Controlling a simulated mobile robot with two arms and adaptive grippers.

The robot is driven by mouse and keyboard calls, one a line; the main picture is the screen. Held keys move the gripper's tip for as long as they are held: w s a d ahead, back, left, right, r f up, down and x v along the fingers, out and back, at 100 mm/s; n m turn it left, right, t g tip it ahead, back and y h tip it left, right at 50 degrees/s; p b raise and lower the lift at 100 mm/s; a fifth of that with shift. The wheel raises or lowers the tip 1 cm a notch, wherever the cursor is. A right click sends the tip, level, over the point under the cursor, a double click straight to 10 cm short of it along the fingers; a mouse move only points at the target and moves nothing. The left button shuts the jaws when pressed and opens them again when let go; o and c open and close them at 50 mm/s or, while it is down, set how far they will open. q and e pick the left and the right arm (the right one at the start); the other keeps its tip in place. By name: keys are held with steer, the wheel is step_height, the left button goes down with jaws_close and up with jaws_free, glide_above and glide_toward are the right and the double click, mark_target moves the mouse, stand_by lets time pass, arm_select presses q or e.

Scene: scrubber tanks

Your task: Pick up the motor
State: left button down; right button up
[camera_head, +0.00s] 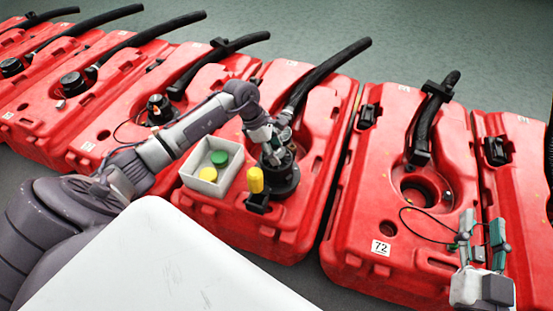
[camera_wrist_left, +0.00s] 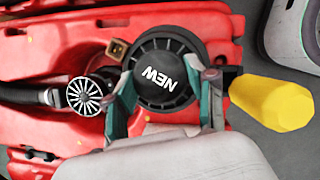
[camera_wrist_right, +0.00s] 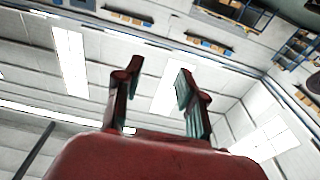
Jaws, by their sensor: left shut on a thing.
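The motor (camera_wrist_left: 168,72) is a round black unit marked "NEW" in the left wrist view. In the head view the motor (camera_head: 284,181) sits upright on a red tank, in the middle of the row. My left gripper (camera_head: 273,150) is above it, with its fingers shut on its sides; the fingers also show in the left wrist view (camera_wrist_left: 168,92). My right gripper (camera_head: 482,238) is open and empty over the tank labelled 72. Its fingers (camera_wrist_right: 158,90) point up towards the ceiling in the right wrist view. The motor's underside is hidden.
A white box (camera_head: 196,182) with a green and a yellow round piece stands left of the motor. A yellow knob (camera_head: 256,180) is close beside the motor. Red tanks (camera_head: 352,232) with black hoses (camera_head: 335,65) line both sides. Tank 72 has an open round hole (camera_head: 418,188).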

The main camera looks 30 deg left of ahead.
arm_select(q)
steer(key=shift+w+r, duration=0.1)
steer(key=shift+r, duration=0.05)
steer(key=shift+r, duration=0.1)
